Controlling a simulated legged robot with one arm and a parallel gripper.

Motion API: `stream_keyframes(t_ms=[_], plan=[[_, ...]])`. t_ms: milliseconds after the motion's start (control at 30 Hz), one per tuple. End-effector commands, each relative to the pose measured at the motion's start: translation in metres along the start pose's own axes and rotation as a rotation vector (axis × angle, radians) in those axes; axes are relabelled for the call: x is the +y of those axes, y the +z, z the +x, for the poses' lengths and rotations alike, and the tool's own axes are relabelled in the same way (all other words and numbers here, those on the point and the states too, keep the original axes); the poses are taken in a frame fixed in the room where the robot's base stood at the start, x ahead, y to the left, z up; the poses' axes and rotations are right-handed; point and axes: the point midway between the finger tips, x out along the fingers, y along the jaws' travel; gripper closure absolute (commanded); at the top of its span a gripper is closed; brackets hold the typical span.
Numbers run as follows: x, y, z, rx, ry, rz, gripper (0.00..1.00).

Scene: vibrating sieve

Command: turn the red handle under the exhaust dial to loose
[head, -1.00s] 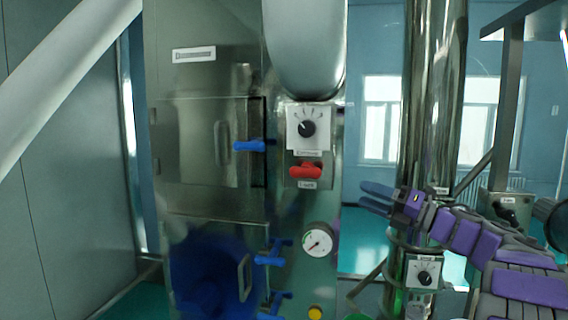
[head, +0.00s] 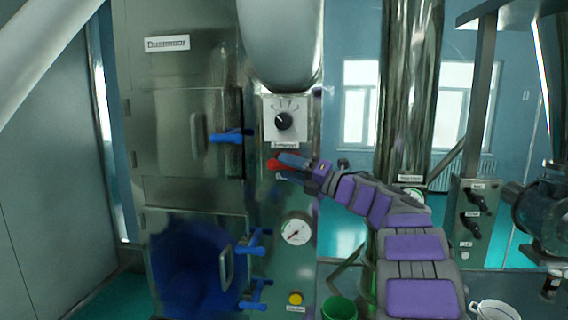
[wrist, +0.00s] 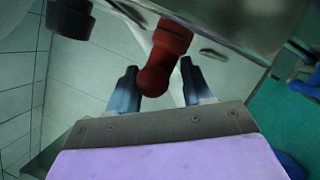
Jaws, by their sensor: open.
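The red handle (head: 274,164) sits on the metal cabinet just below the white exhaust dial (head: 284,121). In the head view only its left part shows, as my gripper (head: 284,168) covers the rest. In the wrist view the red handle (wrist: 161,60) stands between the two blue fingertips of my gripper (wrist: 158,84), with a visible gap on each side. The gripper is open around the handle's end and not closed on it. The label under the handle is mostly hidden. The dial's black knob is in clear view.
Blue handles (head: 231,136) stick out from the cabinet doors on the left. A round gauge (head: 296,231) and a yellow button (head: 295,298) are below. A shiny vertical pipe (head: 408,90) stands right of the cabinet, behind my arm. A green bucket (head: 339,308) is low in front.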

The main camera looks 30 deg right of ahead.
Motion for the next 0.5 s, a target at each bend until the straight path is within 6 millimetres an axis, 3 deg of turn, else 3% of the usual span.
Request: stream_keyframes(t_ms=[200,500], plan=[[0.003,-0.002,0.017,0.003,0.002,-0.002,0.5],[0.002,-0.001,0.018,0.001,0.002,-0.002,0.51]])
